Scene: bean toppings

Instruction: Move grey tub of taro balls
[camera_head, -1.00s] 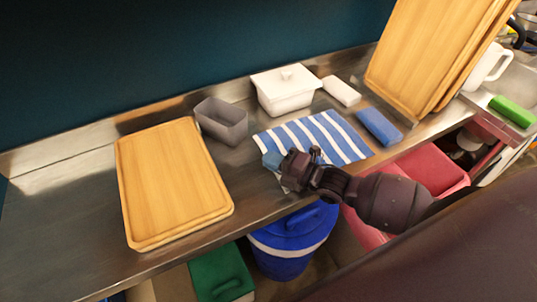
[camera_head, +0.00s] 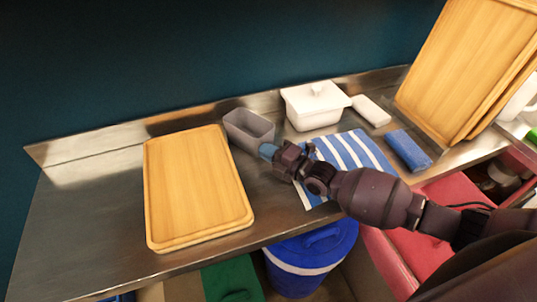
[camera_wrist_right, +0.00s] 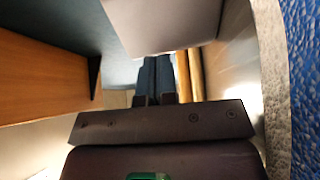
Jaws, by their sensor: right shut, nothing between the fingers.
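The grey tub (camera_head: 262,124) stands on the metal counter, between the wooden board and the white lidded container. No taro balls can be made out inside it. My right gripper (camera_head: 267,151) has blue fingertips, close to the tub's near right corner; whether they touch it I cannot tell. In the right wrist view the gripper (camera_wrist_right: 155,78) shows with its two fingers together and nothing between them. A grey surface at the top of that view, likely the tub (camera_wrist_right: 160,22), is just beyond the fingers. My left gripper is not seen.
A wooden board (camera_head: 195,190) lies left of the tub. The white lidded container (camera_head: 314,108) stands to its right. A blue-and-white striped cloth (camera_head: 352,150) lies under and beside my right arm. A blue block (camera_head: 408,150) and leaning boards (camera_head: 465,65) are farther right.

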